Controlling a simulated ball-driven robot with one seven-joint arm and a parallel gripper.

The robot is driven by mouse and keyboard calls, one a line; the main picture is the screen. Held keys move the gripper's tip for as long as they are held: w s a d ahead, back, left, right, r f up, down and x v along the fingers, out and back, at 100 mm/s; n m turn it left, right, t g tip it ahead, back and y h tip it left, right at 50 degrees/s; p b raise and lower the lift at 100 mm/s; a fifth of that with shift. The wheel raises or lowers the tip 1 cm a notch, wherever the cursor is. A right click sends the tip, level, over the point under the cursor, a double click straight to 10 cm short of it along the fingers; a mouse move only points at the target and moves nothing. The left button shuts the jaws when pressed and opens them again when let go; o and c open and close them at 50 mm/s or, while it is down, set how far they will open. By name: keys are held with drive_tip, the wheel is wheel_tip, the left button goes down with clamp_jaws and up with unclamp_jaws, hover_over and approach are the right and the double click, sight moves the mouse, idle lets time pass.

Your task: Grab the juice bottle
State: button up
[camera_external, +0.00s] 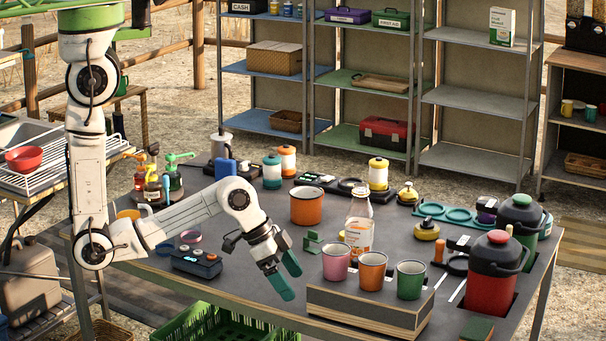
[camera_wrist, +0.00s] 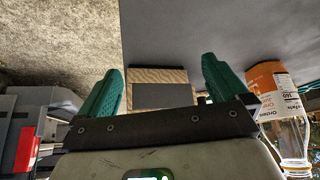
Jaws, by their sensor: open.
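The juice bottle (camera_external: 359,222) stands upright on the dark tabletop (camera_external: 268,218), behind the row of cups. It is clear with an orange and white label. My gripper (camera_external: 285,277) is left of the bottle and in front of it, over the table, with its teal fingers pointing down, spread apart and empty. In the wrist view my gripper (camera_wrist: 162,92) shows both fingers with nothing held between them. The bottle also shows at the right edge of the wrist view (camera_wrist: 277,100), outside the fingers and partly cut off.
Pink (camera_external: 336,262), orange (camera_external: 372,270) and green (camera_external: 409,279) cups stand on a box (camera_external: 365,313) in front of the bottle. A larger orange pot (camera_external: 307,206) stands behind it to the left. Red (camera_external: 490,285) and green (camera_external: 520,222) jugs stand right. A small green holder (camera_external: 312,243) is near the bottle.

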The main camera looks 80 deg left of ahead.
sight(347, 219)
drive_tip(key=w+a+r+n+t+y, duration=0.1)
drive_tip(key=w+a, duration=0.1)
drive_tip(key=a, duration=0.1)
drive_tip(key=w+a+r+n+t+y+b, duration=0.1)
drive_tip(key=w+a+n+t, duration=0.1)
drive_tip(key=a, duration=0.1)
drive_tip(key=w+a+n+t+b, duration=0.1)
drive_tip(key=w+a, duration=0.1)
drive_tip(key=a, duration=0.1)
drive_tip(key=shift+w+r+n+y, duration=0.2)
drive_tip(key=shift+r+n+y, duration=0.1)
drive_tip(key=shift+r+y, duration=0.1)
drive_tip(key=w+r+t, duration=0.1)
drive_tip(key=w, duration=0.1)
drive_tip(key=w+a+r+n+t+y+b, duration=0.1)
drive_tip(key=w, duration=0.2)
drive_tip(key=w+a+r+n+t+y, duration=0.1)
drive_tip(key=w+r, duration=0.1)
drive_tip(key=w, duration=0.1)
drive_tip(key=shift+a+t, duration=0.25)
drive_tip(key=shift+t, duration=0.15)
drive_tip(key=shift+x, duration=3.1)
drive_tip(key=shift+s+f, duration=0.1)
drive_tip(key=shift+f, duration=0.05)
drive_tip(key=c, duration=1.2)
